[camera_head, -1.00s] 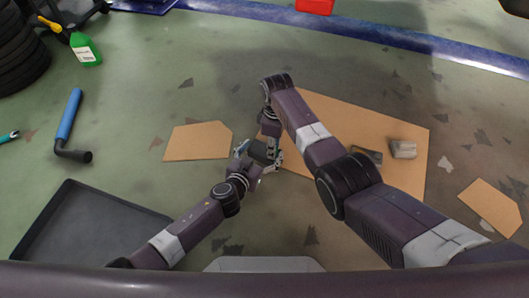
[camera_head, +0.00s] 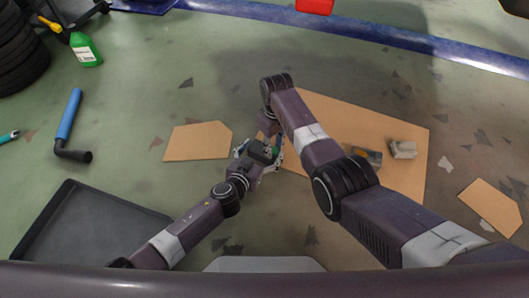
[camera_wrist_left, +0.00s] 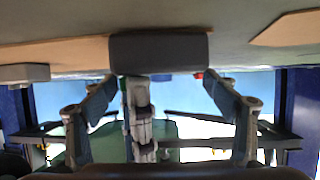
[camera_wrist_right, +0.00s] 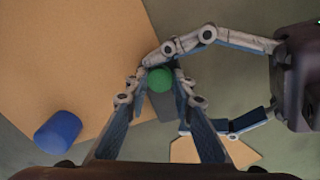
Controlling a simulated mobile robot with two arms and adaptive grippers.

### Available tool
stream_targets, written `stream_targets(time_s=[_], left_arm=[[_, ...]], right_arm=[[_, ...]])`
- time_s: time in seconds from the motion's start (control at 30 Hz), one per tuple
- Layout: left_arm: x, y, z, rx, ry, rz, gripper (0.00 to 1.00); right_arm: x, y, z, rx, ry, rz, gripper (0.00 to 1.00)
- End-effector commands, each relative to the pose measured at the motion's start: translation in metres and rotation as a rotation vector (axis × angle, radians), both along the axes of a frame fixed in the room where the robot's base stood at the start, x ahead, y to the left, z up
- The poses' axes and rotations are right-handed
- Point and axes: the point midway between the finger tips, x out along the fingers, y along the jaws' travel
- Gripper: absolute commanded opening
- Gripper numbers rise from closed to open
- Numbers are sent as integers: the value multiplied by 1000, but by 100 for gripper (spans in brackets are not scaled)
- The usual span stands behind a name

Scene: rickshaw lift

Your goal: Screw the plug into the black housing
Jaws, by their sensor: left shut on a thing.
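My left gripper (camera_head: 258,153) is shut on the black housing (camera_head: 262,151); the block also shows between the fingertips in the left wrist view (camera_wrist_left: 158,53). A green round plug (camera_wrist_right: 160,78) sits at the housing's end in the right wrist view, with the dark housing (camera_wrist_right: 165,106) behind it. How deep it is seated cannot be told. My right gripper (camera_wrist_right: 163,82) has a fingertip on each side of the plug; whether they touch it is unclear. In the head view the right gripper is mostly hidden beneath its own arm.
A cardboard sheet (camera_head: 415,175) carries a grey block (camera_head: 403,149) and a grey-orange object (camera_head: 372,157). A blue cylinder (camera_wrist_right: 58,132) shows in the right wrist view. A smaller cardboard piece (camera_head: 197,141) and a black tray (camera_head: 90,230) lie left.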

Motion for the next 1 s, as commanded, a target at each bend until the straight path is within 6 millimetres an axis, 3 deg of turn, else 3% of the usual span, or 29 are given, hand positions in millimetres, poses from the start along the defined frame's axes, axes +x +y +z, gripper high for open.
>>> stream_targets(time_s=[0.17, 0.43, 0.8, 1.0], left_arm=[[0, 1, -1, 1, 1, 1, 12], [0, 1, -1, 1, 1, 1, 12], [0, 1, -1, 1, 1, 1, 12], [0, 1, -1, 1, 1, 1, 12]], right_arm=[[0, 0, 0, -1, 1, 1, 40], [0, 0, 2, 0, 0, 2, 40], [0, 0, 43, 0, 0, 3, 40], [0, 0, 45, -1, 1, 3, 40]])
